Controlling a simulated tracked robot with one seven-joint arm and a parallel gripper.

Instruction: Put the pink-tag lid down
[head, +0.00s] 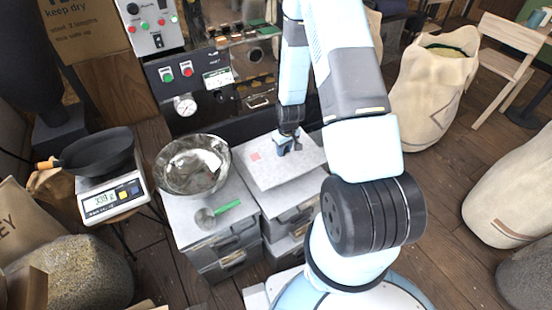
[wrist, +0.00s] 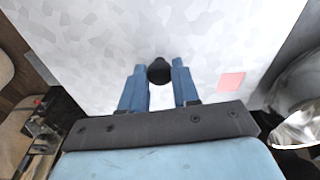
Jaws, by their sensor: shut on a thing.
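The pink-tag lid (head: 295,170) is a flat, pale grey speckled panel with a pink square tag (head: 255,156) near its left side. It lies over the right-hand grey bin (head: 290,215). I cannot tell whether it touches the bin. In the wrist view the lid (wrist: 95,40) fills most of the picture, with its pink tag at the right. My gripper (head: 288,146) is above the lid. In the wrist view its two blue fingers (wrist: 159,76) are shut on the lid's black knob (wrist: 159,69).
A scale (head: 112,197) with a black pan (head: 98,155) stands further left. A control machine (head: 190,90) stands behind. An open sack (head: 432,90) stands right.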

